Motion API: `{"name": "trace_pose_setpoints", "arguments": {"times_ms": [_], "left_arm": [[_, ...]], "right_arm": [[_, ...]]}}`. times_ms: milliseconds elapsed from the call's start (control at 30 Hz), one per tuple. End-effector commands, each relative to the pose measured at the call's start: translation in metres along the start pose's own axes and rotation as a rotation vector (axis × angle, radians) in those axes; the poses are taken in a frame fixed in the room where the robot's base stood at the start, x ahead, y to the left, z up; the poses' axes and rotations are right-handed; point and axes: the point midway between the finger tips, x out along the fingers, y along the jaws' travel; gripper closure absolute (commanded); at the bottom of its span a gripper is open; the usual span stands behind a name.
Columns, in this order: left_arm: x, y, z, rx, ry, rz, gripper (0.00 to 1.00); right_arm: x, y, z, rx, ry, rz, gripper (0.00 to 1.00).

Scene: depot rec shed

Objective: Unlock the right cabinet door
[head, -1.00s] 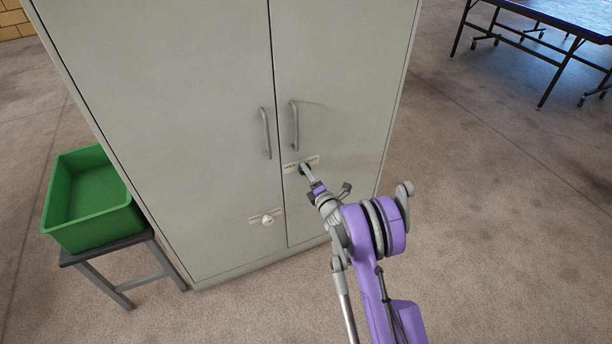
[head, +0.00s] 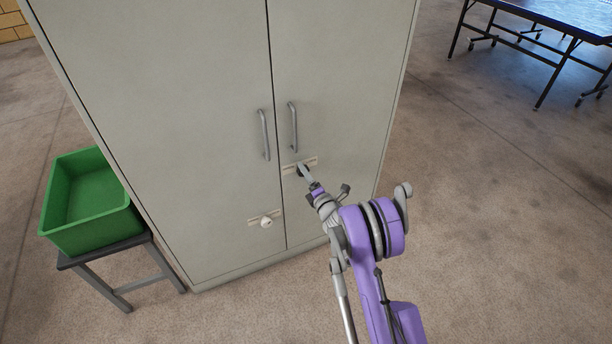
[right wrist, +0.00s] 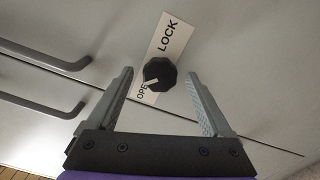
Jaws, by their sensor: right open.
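The grey cabinet's right door (head: 345,85) is closed. It carries a black round knob (right wrist: 160,73) on a white label (right wrist: 172,38) marked LOCK at one end and, partly hidden, OPE at the other. A pale mark on the knob points toward the OPE end. My right gripper (right wrist: 160,76) is open, with one finger on each side of the knob and a visible gap to each. In the head view my right gripper (head: 304,172) is at this knob and covers most of it. My left gripper is not in view.
The left door (head: 185,110) has a pale knob (head: 266,222) on its own label. Two bar handles (head: 264,135) (head: 293,128) stick out above my right gripper. A green bin (head: 90,205) stands on a stool at left. Floor at right is clear up to a blue table (head: 560,12).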

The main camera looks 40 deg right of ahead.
Motion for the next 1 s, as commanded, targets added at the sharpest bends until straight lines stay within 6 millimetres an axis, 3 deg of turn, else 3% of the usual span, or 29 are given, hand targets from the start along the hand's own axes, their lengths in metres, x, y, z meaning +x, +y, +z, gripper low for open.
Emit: {"name": "trace_pose_setpoints", "arguments": {"times_ms": [167, 400, 600, 1000], "left_arm": [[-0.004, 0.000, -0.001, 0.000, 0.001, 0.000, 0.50], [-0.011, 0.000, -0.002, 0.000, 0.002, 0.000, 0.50], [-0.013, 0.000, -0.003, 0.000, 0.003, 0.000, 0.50], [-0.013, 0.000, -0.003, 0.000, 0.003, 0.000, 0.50]], "right_arm": [[-0.021, 0.001, 0.001, 0.000, -0.001, 0.000, 0.16], [-0.070, 0.001, 0.001, -0.001, -0.001, 0.000, 0.16], [-0.099, 0.001, 0.000, 0.000, 0.000, 0.000, 0.16], [-0.107, 0.000, 0.000, -0.001, 0.001, 0.000, 0.16]]}}
